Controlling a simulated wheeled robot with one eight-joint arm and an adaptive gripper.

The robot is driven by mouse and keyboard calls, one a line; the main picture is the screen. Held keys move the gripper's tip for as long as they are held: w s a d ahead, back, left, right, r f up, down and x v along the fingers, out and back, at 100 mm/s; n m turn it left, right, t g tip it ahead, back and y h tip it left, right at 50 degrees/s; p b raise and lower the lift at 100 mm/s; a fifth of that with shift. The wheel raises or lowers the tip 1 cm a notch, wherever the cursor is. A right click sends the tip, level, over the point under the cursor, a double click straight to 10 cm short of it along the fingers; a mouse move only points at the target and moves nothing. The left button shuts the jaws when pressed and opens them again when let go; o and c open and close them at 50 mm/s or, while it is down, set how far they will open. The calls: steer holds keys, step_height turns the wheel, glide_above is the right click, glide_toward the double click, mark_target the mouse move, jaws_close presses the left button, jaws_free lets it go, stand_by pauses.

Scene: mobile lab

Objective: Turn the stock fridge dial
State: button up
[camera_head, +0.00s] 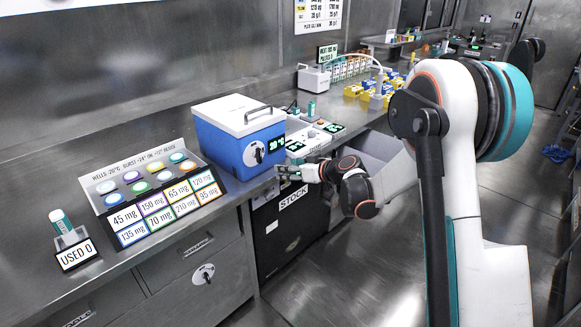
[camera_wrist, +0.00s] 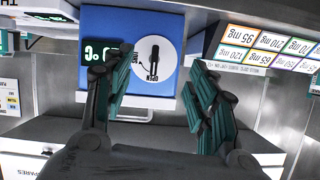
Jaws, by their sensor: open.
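A blue box with a white lid (camera_head: 240,130) stands on the counter and carries a round white dial with a black pointer (camera_head: 255,153) on its front. In the upside-down wrist view the dial (camera_wrist: 154,58) sits on a white plate, with OPEN lettered beside it. A STOCK label (camera_head: 293,199) is on the dark unit under the counter. My gripper (camera_head: 289,172) is at the counter edge, in front and to the right of the box. In the wrist view my gripper (camera_wrist: 154,72) is open and empty; its fingers straddle the dial in the picture. Contact is not visible.
A green temperature readout (camera_head: 277,143) is beside the dial. A rack of colored caps and mg labels (camera_head: 150,195) stands left of the box. A USED holder (camera_head: 72,240) is further left. Instruments (camera_head: 305,140) stand to the right.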

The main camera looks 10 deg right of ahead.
steer(key=shift+s+r, duration=0.85)
steer(key=shift+r, duration=0.2)
steer(key=shift+r, duration=0.1)
steer(key=s+d+r+m+g+h, duration=0.1)
steer(key=s+r+h, duration=0.1)
steer(key=s+r, duration=0.5)
steer(key=s+r+m+g+h, duration=0.1)
steer(key=s+r+m+h, duration=0.15)
steer(key=s, duration=0.85)
steer(key=s+d+f+m+h, duration=0.1)
steer(key=s+d+h, duration=0.1)
steer(key=s, duration=1)
steer(key=s+d+f+m+g+h, duration=0.1)
steer(key=s+d, duration=0.4)
steer(key=s, duration=0.7)
steer(key=shift+m+h, duration=0.45)
